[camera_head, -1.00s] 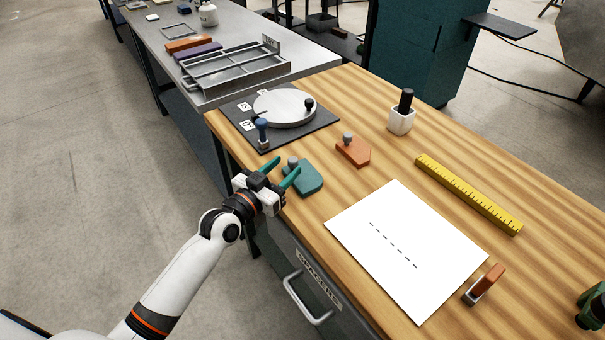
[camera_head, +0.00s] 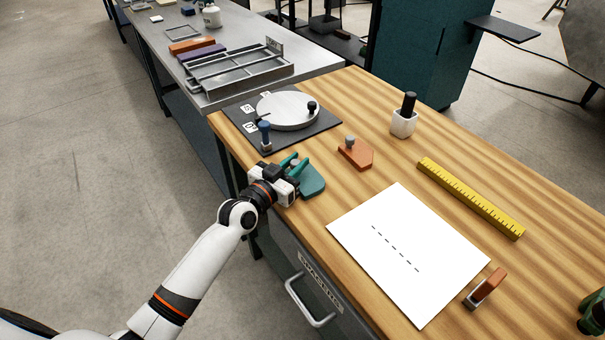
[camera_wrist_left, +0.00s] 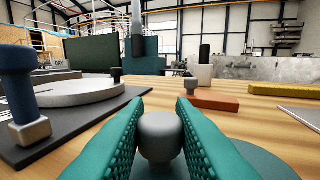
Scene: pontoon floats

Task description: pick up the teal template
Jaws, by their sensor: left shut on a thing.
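The teal template (camera_head: 313,184) lies flat on the wooden table near its left edge, with a grey knob on top. In the left wrist view the grey knob (camera_wrist_left: 160,134) stands between the two teal fingers, and part of the teal template (camera_wrist_left: 262,164) shows below and to the right. My left gripper (camera_head: 293,163) is shut on the knob. The fingers hide part of the template and the knob in the head view.
An orange template (camera_head: 356,155) with a knob, a dark board with a round disc (camera_head: 288,110), a blue-handled tool (camera_head: 265,134), and a white holder (camera_head: 404,122) stand nearby. White paper (camera_head: 405,250), a yellow ruler (camera_head: 470,198) and an orange-handled stamp (camera_head: 487,287) lie to the right.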

